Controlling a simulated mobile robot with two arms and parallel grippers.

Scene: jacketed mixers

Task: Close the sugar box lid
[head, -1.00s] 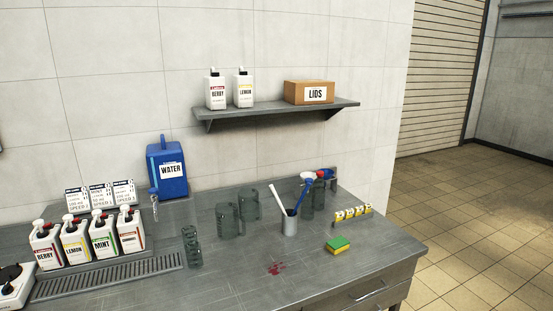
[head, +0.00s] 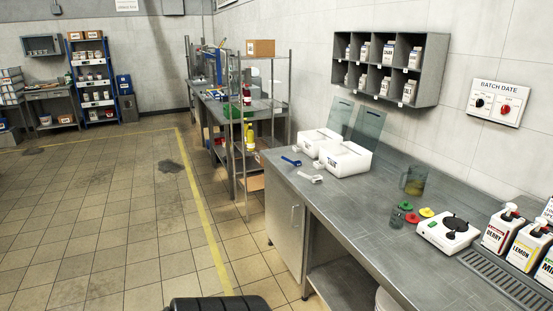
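Two white boxes sit at the far left end of the steel counter in the head view: a nearer one (head: 352,161) and a farther one (head: 318,140). The nearer box has a small dark label on its front, too small to read, so I cannot tell which one is the sugar box. Behind each box a greenish see-through lid stands up, tilted open: the nearer lid (head: 369,127) and the farther lid (head: 341,115). Neither of my grippers is in view.
A blue scoop (head: 291,161) and a white scoop (head: 311,177) lie before the boxes. The tiled floor (head: 110,210) at left is clear.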

